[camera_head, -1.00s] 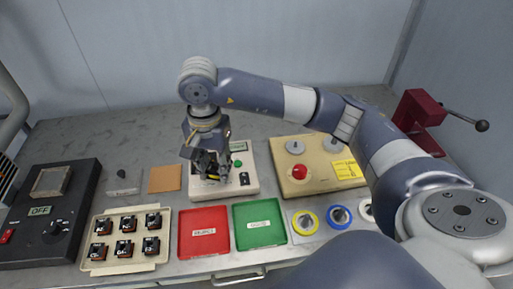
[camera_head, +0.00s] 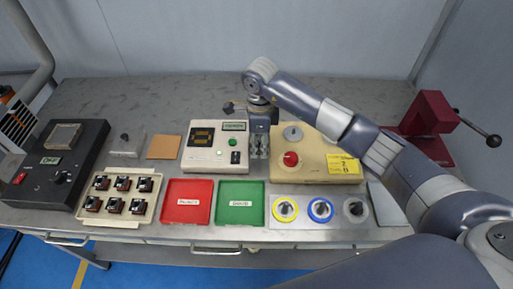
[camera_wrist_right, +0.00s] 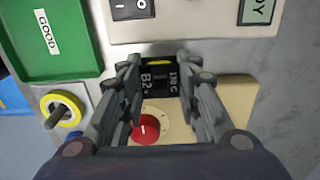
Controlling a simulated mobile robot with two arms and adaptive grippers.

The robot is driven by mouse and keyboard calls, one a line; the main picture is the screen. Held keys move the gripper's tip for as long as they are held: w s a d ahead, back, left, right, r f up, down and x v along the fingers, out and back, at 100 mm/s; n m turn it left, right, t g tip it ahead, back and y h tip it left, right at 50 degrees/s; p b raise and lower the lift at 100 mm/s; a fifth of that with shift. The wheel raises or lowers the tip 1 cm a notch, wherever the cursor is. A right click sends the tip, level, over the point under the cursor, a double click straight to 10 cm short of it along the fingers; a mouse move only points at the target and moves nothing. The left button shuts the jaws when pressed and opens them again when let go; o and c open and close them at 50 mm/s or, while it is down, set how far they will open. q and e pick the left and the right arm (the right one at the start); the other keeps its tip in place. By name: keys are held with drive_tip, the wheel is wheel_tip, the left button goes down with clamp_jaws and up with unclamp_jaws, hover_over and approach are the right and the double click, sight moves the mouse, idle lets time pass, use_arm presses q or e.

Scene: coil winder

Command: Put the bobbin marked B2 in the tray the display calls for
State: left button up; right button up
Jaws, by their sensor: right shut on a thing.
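My right gripper (camera_head: 259,152) hangs between the white tester (camera_head: 213,166) and the beige winder unit (camera_head: 314,168). In the wrist view its fingers (camera_wrist_right: 160,92) are shut on a black bobbin (camera_wrist_right: 159,79) with a yellow strip, marked B2 and 130 C. The bobbin is hidden or too small to tell in the head view. The red tray (camera_head: 188,216) and the green tray (camera_head: 240,217) lie in front of the tester, both empty; the green one reads GOOD in the wrist view (camera_wrist_right: 60,66). The tester's small display (camera_head: 234,126) shows text ending in DY in the wrist view (camera_wrist_right: 257,10). My left gripper is not in view.
A cream tray (camera_head: 147,199) with several dark pieces stands left of the red tray. A red press (camera_head: 433,113) is at the right; a black OFF unit (camera_head: 86,140) at the left.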

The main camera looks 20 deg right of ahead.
sight(260, 160)
drive_tip(key=shift+f+p, duration=0.3)
drive_tip(key=shift+f, duration=1.85)
drive_tip(key=o, duration=0.7)
drive_tip(key=shift+f, duration=0.1)
drive_tip(key=shift+c, duration=0.2)
drive_tip(key=o, duration=0.4)
